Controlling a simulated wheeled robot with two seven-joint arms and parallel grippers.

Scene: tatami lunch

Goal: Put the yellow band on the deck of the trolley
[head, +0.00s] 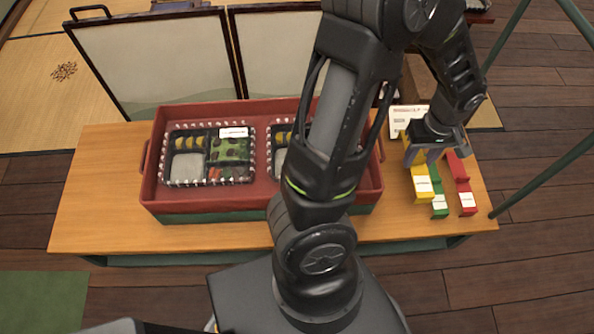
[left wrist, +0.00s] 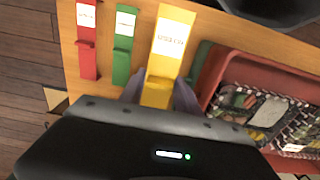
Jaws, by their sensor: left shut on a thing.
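The yellow band (head: 422,190) lies near the right end of the wooden table, with a white label on it. In the left wrist view, the yellow band (left wrist: 171,50) runs up from between the fingers. My left gripper (head: 435,155) is shut on its far end, and the fingers show on both sides of it in the left wrist view (left wrist: 159,93). The band appears still down at the table; I cannot tell whether it is lifted. I cannot make out the trolley or its deck. My right gripper is not in view.
A green band (head: 438,187) and a red band (head: 465,190) lie close beside the yellow one. A red tray (head: 250,205) with lunch boxes sits on the table (head: 95,200), partly behind my arm. A white card (head: 403,120) and green poles (head: 550,175) are at the right.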

